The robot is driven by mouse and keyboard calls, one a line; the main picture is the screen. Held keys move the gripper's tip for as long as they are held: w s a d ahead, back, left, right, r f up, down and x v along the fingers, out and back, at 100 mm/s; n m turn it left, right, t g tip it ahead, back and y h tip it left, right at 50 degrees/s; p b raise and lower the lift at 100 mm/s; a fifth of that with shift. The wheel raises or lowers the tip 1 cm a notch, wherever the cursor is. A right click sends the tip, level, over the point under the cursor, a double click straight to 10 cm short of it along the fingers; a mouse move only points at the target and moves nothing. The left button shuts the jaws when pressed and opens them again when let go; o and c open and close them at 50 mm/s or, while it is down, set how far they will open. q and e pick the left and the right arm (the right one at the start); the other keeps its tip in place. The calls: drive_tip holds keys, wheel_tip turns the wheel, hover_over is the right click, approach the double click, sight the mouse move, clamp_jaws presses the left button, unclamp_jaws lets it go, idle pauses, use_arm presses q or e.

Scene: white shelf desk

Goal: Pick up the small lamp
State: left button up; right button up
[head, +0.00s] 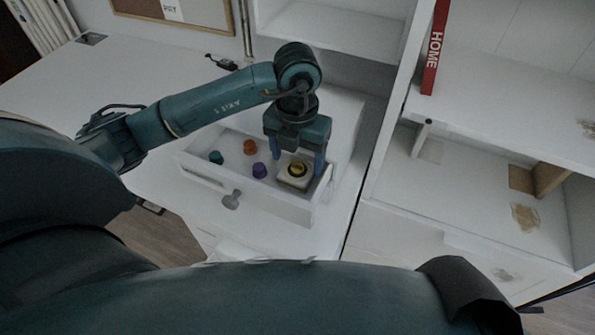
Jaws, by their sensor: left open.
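A small object with a yellow and black round top on a pale square base (294,181) sits in the right end of a white open box or drawer (214,179). It may be the small lamp; it is too small to tell. My left gripper (297,160) points down just above it, jaws open, with one blue finger at its left and one at its right. I cannot tell whether the fingers touch it. My right gripper is not in view.
In the same box lie a teal piece (216,157), an orange piece (250,147) and a purple piece (259,170). The box walls stand close around the gripper. The white desk (75,85) is mostly clear at left. A red "HOME" book (435,48) stands on the right shelf.

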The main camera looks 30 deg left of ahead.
sight(297, 167)
use_arm(q)
drive_tip(key=shift+w+f, duration=0.1)
drive_tip(key=shift+f, duration=1.85)
drive_tip(key=shift+c, duration=0.5)
drive_tip(key=c, duration=0.7)
drive_tip(key=shift+a+r, duration=0.1)
